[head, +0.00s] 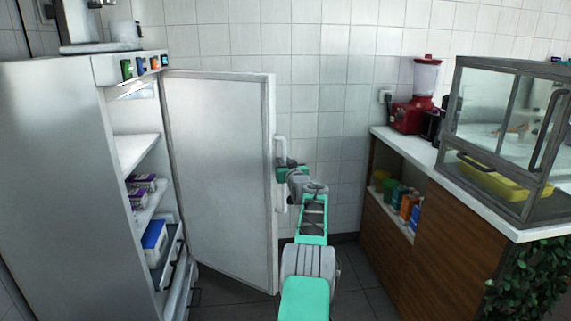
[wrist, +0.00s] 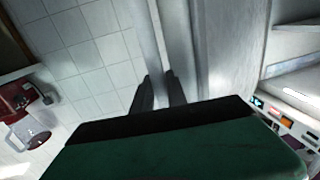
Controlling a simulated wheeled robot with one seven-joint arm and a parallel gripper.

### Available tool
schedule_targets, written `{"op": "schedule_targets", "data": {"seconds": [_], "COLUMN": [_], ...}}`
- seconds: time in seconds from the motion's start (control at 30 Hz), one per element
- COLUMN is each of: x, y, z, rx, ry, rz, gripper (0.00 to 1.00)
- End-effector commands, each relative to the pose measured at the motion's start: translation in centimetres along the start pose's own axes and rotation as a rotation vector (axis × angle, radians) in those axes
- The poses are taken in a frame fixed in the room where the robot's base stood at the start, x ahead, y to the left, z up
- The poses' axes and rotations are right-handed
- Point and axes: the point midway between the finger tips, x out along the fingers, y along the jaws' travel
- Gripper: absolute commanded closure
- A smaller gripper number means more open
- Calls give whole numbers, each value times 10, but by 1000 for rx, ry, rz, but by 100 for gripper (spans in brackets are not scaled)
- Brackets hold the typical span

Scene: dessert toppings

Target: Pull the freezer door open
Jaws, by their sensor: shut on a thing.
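The freezer (head: 50,170) stands at the left in the head view. Its white door (head: 215,170) is swung wide open, and shelves show inside. The vertical white handle (head: 281,150) is on the door's outer edge side. My gripper (head: 284,168) is at the middle of the handle and shut on it. In the wrist view the two dark fingers of my gripper (wrist: 160,88) close around the pale handle bar (wrist: 158,40), beside the door (wrist: 225,50). The exact finger contact is partly hidden.
Boxes (head: 154,240) lie on the freezer shelves. At the right stands a wooden counter (head: 440,235) with a red blender (head: 412,105) and a glass display case (head: 510,130). Dark floor (head: 355,285) lies free between door and counter.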

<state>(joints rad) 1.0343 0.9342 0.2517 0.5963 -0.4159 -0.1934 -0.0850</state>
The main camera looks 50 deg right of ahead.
Motion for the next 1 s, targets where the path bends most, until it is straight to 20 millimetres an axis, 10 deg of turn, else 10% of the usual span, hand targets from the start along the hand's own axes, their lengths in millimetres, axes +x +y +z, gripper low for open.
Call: {"op": "schedule_targets", "data": {"seconds": [0.33, 0.73, 1.0], "x": [0, -5, -43], "y": [-1, -1, 3], "z": [-1, -1, -2], "rx": [0, 1, 0], "ry": [1, 0, 1], "rz": [-2, -3, 2], "gripper": [62, 60, 60]}}
